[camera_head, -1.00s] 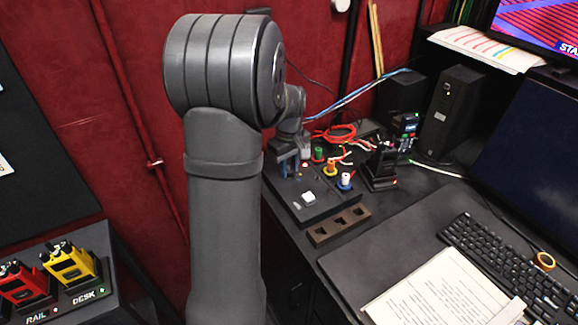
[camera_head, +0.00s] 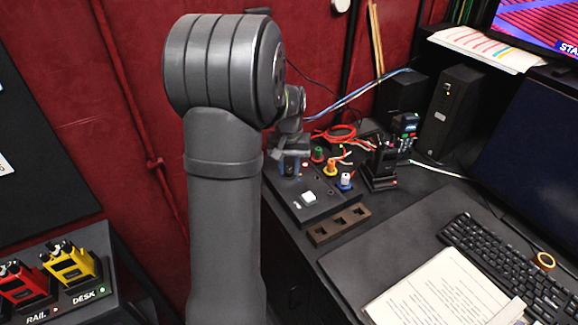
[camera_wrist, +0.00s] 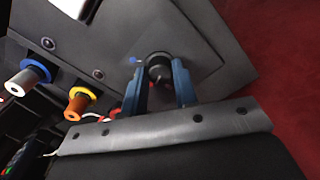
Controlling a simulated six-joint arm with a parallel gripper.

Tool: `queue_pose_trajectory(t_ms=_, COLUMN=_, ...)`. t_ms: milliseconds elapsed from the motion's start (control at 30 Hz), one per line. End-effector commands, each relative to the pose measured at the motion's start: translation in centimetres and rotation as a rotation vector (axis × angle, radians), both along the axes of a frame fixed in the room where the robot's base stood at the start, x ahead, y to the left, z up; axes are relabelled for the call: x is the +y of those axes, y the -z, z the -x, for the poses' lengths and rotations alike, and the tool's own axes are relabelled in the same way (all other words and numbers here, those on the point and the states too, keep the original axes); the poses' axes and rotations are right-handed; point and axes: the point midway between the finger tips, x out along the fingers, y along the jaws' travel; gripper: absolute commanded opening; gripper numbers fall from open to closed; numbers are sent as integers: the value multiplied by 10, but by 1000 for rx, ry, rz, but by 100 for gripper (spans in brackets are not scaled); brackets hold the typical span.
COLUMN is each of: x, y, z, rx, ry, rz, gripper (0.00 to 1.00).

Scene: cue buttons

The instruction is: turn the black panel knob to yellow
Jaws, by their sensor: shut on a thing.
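The black panel knob (camera_wrist: 158,68) sits on the dark grey panel (camera_wrist: 205,35) in the wrist view. My gripper (camera_wrist: 162,85) is shut on it, with one blue finger on each side of the knob. A small blue mark (camera_wrist: 135,61) shows on the panel just left of the knob. No yellow mark beside the knob is visible, and I cannot read which way the knob points. In the head view my gripper (camera_head: 289,166) is down at the panel's far left (camera_head: 290,195), and it hides the knob.
The panel also carries a white square button (camera_head: 309,197) and upright posts with blue (camera_head: 345,181), yellow (camera_head: 330,168) and green (camera_head: 318,155) collars. A brown slotted block (camera_head: 338,225) lies in front. A black radio (camera_head: 382,165) stands to the right.

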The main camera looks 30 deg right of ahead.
Motion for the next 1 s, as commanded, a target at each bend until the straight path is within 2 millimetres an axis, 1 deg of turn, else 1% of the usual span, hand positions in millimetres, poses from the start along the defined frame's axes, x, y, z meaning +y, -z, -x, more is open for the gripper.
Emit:
queue_pose_trajectory(t_ms=300, x=0, y=-1, z=-1, rx=-2, ry=296, rz=2, gripper=4)
queue_pose_trajectory(t_ms=500, x=0, y=-1, z=-1, rx=-3, ry=459, rz=2, gripper=4)
queue_pose_trajectory(t_ms=700, x=0, y=-1, z=-1, rx=-3, ry=580, rz=2, gripper=4)
queue_pose_trajectory(t_ms=1000, x=-1, y=-1, z=-1, rx=-4, ry=672, rz=2, gripper=4)
